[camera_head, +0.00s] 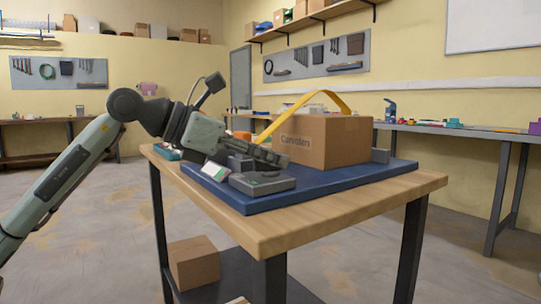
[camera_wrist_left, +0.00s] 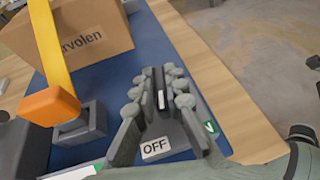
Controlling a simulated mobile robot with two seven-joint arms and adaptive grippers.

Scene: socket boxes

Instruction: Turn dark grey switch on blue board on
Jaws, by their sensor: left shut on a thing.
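The blue board (camera_head: 330,188) lies on a wooden table. The dark grey switch box (camera_head: 262,184) sits at its front left corner. In the left wrist view the dark switch lever (camera_wrist_left: 160,92), with a white stripe, stands between my finger pads. An "OFF" label (camera_wrist_left: 155,148) shows beside the fingers, and part of a green mark shows at the other side. My left gripper (camera_head: 284,160) is just above the switch box; in the wrist view its fingers (camera_wrist_left: 158,80) are shut on the lever. The fingers hide much of the switch box. My right gripper is not in view.
A cardboard box (camera_head: 325,142) stands on the board behind the gripper. A yellow band (camera_head: 322,95) arches by it, with an orange end (camera_wrist_left: 50,104) near a grey socket block (camera_wrist_left: 82,126). The board's right front is clear.

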